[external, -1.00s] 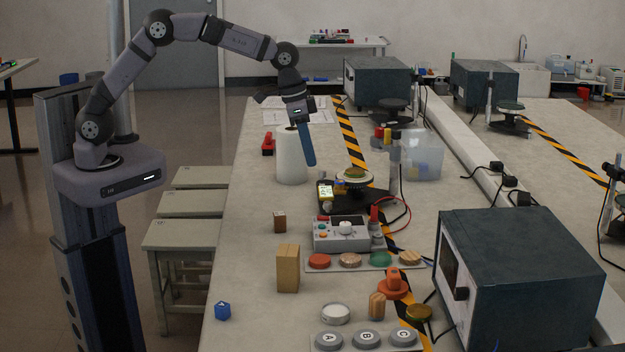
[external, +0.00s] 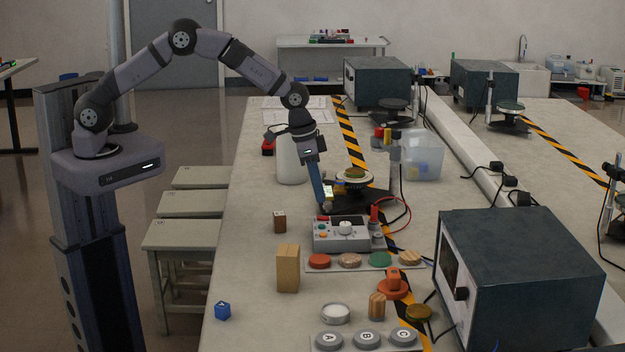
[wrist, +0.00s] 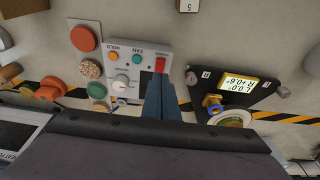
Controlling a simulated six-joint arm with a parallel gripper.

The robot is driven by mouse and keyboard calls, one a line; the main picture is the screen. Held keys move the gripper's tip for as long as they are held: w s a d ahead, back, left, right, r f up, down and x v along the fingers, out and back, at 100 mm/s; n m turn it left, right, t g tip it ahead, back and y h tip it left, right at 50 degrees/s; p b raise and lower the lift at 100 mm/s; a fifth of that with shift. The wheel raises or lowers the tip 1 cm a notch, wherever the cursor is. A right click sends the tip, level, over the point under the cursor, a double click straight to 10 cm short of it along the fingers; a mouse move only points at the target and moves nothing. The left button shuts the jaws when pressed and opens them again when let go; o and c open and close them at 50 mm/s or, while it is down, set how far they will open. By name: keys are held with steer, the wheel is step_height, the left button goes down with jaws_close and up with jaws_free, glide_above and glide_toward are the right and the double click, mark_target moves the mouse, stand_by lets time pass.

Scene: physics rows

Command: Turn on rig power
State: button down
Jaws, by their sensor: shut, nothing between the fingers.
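A grey control box (external: 342,236) stands on the bench. The wrist view shows its light top panel (wrist: 124,72) with an orange button under HOLD, a teal button under FAN, a white knob (wrist: 121,83) and a red switch (wrist: 160,65) at the corner. My fingers hide part of the panel.
A black stand with a lit yellow display (wrist: 240,85) is close beside my fingers. A white roll (external: 291,158) stands behind. Coloured discs (external: 320,261), a wooden block (external: 288,268) and a large dark instrument box (external: 515,270) are nearer. The bench's left side is mostly clear.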

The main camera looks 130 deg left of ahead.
mark_target(318, 216)
steer(key=shift+s+d+f+p, duration=0.1)
steer(key=shift+f+p, duration=0.3)
steer(key=shift+f, duration=0.55)
steer(key=shift+s+d+f+p, duration=0.1)
steer(key=shift+f+p, duration=0.25)
steer(key=shift+f, duration=0.6)
steer(key=shift+f, duration=0.1)
steer(key=shift+s+d+f+b, duration=0.1)
steer(key=shift+f+b, duration=0.25)
steer(key=shift+b, duration=0.2)
steer(key=shift+r, duration=0.1)
steer(key=shift+w+a+r, duration=0.3)
steer(key=shift+w+a, duration=0.2)
steer(key=shift+r, duration=0.1)
